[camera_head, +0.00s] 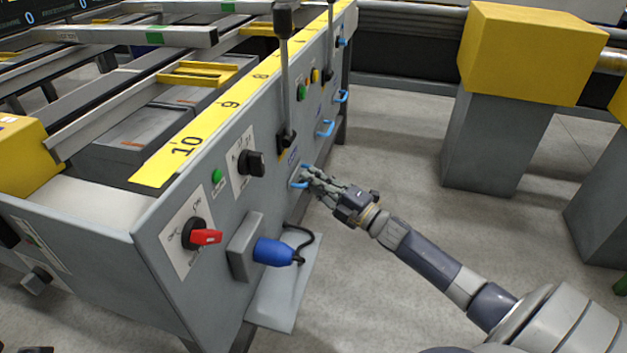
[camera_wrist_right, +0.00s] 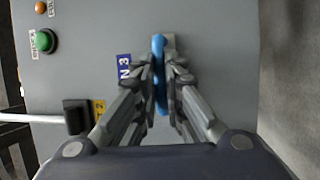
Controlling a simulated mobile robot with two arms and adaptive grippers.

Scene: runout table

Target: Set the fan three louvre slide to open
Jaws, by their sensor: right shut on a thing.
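The fan three louvre slide has a blue handle (camera_head: 292,184) low on the grey side panel of the runout table. The handle also shows in the right wrist view (camera_wrist_right: 159,62), upright in the picture, beside a blue label (camera_wrist_right: 124,68) that reads "N 3". My right gripper (camera_head: 309,176) reaches the panel from the right and is shut on this handle, one finger on each side. The fingers hide part of the handle and its slot, so I cannot tell the slide's position.
Two more blue handles, one nearer (camera_head: 325,129) and one farther (camera_head: 341,98), sit along the panel. A tall lever (camera_head: 284,80) rises close by. A red-handled switch (camera_head: 203,237) and a blue plug (camera_head: 272,251) are at the near end. Yellow-topped posts (camera_head: 530,50) stand right.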

